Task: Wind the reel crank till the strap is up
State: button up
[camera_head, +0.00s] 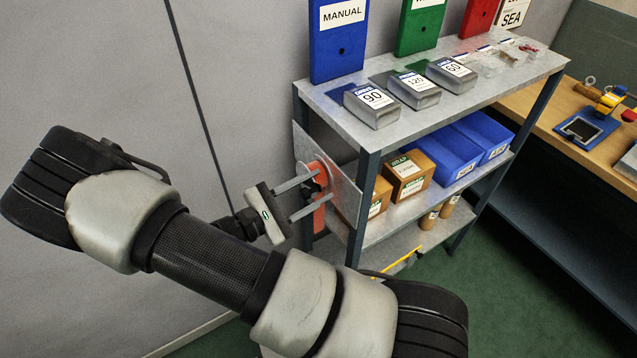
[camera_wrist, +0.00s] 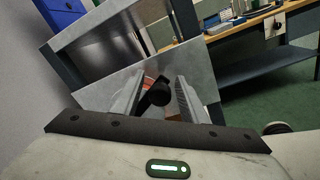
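An orange-red reel (camera_head: 317,172) is mounted on a grey metal plate (camera_head: 345,200) at the left end of the shelf unit. An orange-red strip, seemingly the strap (camera_head: 319,221), shows below it. My gripper (camera_head: 323,187) reaches the reel from the left, its two fingers apart. In the wrist view, a black crank handle with a round end (camera_wrist: 160,95) lies between the fingers of my gripper (camera_wrist: 161,84). The fingers look open around it, and I cannot tell whether either touches it. The fingers and the handle hide much of the reel.
The shelf unit (camera_head: 335,104) holds binders, labelled metal blocks, brown boxes (camera_head: 408,175) and blue bins (camera_head: 447,156). A grey wall (camera_head: 100,80) is close on the left. A wooden bench (camera_head: 560,108) stands at the right. Green floor is free in front of the shelf.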

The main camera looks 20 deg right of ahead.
jog(key=shift+w+d, duration=0.15)
jog(key=shift+d, duration=0.5)
grip_shut()
jog(key=shift+f, duration=0.35)
